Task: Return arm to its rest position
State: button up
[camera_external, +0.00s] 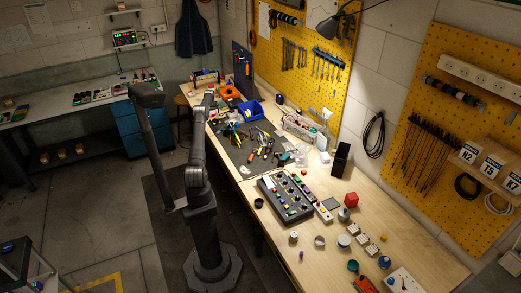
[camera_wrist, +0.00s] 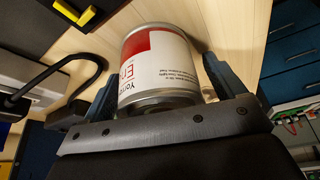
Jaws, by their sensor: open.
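My gripper (camera_wrist: 162,75) is open in the wrist view, with one blue-grey finger on each side of a can (camera_wrist: 165,62). The can has a red and white label with dark print and bare metal rims. It sits between the fingers, close to the gripper's dark front plate; I cannot tell if either finger touches it. Pale wood shows behind the can. In the external view, my arm stands left of the workbench (camera_external: 375,225) and reaches toward its far end. The gripper and the can are too small there to make out clearly.
A dark mat (camera_external: 231,150) with scattered tools lies on the bench, with a blue bin (camera_external: 250,110) behind. A button panel (camera_external: 286,197) and several small parts fill the near bench. A yellow pegboard (camera_external: 300,50) rises along the right. Floor left of my arm is mostly clear.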

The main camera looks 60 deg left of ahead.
notch_tip(320, 180, up, 5)
jog(key=shift+f, duration=0.15)
jog(key=w+d+r, duration=0.6)
jog(key=d+r, duration=0.1)
jog(key=d, duration=0.2)
notch_tip(320, 180, up, 10)
jog(key=w+d+m+t, duration=0.1)
jog(key=w+d+m, duration=0.3)
jog(key=w+d, duration=1.3)
jog(key=w+r, duration=0.1)
jog(key=w, duration=0.1)
jog(key=shift+w+d+h, duration=0.3)
jog(key=shift+w+d, duration=0.05)
jog(key=shift+w, duration=0.05)
